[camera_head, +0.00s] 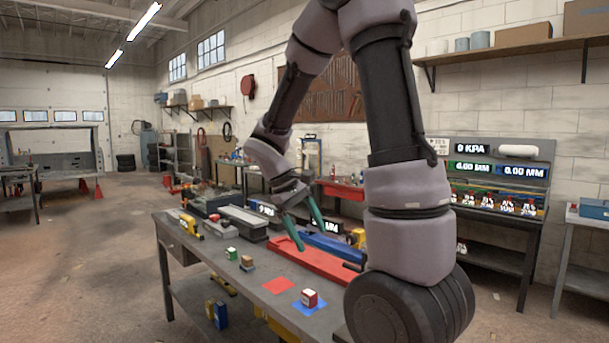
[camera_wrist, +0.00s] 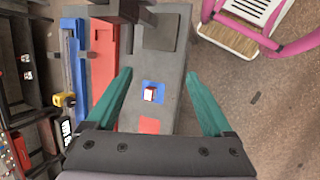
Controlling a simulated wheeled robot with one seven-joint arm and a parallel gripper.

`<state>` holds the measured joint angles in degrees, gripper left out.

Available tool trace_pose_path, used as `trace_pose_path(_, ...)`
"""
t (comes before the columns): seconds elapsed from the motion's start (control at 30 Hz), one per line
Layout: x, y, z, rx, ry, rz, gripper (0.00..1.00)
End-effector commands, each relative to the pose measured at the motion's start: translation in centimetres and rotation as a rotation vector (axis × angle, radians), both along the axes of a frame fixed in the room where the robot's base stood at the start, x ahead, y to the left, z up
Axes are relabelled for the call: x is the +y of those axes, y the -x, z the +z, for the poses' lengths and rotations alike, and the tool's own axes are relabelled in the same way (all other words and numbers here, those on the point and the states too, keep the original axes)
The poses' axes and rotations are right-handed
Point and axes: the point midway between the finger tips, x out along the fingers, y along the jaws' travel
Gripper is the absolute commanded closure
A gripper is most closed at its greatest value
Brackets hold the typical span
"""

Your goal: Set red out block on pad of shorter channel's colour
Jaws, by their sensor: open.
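The red and white block (camera_head: 310,298) sits on the blue pad (camera_head: 318,309) near the bench's front. In the wrist view the block (camera_wrist: 149,95) is on the blue pad (camera_wrist: 160,85), between my fingers but well below them. The red pad (camera_head: 278,286) lies bare to its left; it also shows in the wrist view (camera_wrist: 149,125). A red channel (camera_head: 318,263) and a blue channel (camera_head: 335,248) lie side by side behind the pads. My arm hides part of both. My gripper (camera_head: 311,241) is open and empty above the bench, its green fingers (camera_wrist: 158,73) wide apart.
A yellow tape measure (camera_wrist: 65,100) lies by the blue channel. A display rack (camera_head: 500,168) stands behind. Grey bench (camera_head: 262,273) around the pads is clear.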

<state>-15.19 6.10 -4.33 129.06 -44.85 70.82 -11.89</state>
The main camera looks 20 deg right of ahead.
Motion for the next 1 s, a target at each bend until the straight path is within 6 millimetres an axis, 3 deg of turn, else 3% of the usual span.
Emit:
trace_pose_path(0.1,0.7,1.8,3.0,-0.133,-0.124,-0.110,0.14)
trace_pose_path(0.6,4.5,8.5,13.4,-0.667,-0.614,-0.496,0.14)
trace_pose_path(0.8,5.3,9.9,15.4,-0.781,-0.719,-0.565,0.14)
trace_pose_path(1.0,5.5,10.2,15.7,-0.802,-0.741,-0.581,0.14)
